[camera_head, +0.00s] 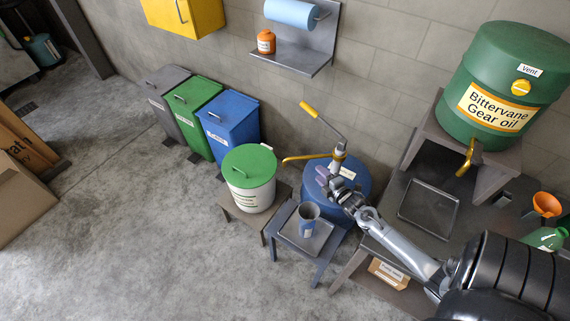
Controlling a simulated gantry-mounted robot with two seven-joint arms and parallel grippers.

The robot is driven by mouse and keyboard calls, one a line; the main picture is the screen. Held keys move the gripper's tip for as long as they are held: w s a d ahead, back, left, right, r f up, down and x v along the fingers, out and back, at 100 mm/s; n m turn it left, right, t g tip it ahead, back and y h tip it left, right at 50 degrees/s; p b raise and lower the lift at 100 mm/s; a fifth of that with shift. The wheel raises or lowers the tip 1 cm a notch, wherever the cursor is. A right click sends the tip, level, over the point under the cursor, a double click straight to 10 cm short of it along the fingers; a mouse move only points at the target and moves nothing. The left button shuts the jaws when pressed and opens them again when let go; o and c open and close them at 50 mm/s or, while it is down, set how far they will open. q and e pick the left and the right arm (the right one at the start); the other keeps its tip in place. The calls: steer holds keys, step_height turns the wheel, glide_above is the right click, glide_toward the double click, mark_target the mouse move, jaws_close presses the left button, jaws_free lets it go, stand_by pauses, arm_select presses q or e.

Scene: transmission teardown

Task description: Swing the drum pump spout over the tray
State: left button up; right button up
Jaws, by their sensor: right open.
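The blue drum (358,171) stands by the wall with a hand pump (338,157) on top. The pump's crank has a yellow grip (308,109). Its brass spout (306,157) points left, its tip near the lid of the white bin in the picture, not over the tray. A shallow grey tray (325,236) sits on a low stool in front of the drum and holds a grey cup with a blue label (308,222). My right gripper (326,184) is open and empty, below the spout in the picture and in front of the drum. My left gripper is out of view.
A white bin with a green lid (249,180) stands left of the drum. Another dark tray (428,209) lies on the bench at right, below the green gear oil barrel (505,85). An orange funnel (546,204) stands at far right.

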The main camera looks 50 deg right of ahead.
steer(key=shift+h, duration=0.3)
steer(key=b+x, duration=0.3)
steer(key=x, duration=0.1)
steer(key=b+x, duration=0.7)
steer(key=x, duration=0.1)
steer(key=shift+s+d+f, duration=0.2)
steer(key=shift+d, duration=0.15)
arm_select(q)
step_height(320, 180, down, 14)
steer(key=b, duration=0.2)
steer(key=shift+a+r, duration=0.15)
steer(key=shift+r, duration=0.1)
arm_select(e)
steer(key=shift+r+x, duration=0.25)
steer(key=shift+x, duration=0.85)
steer(key=shift+w, duration=0.1)
jaws_close()
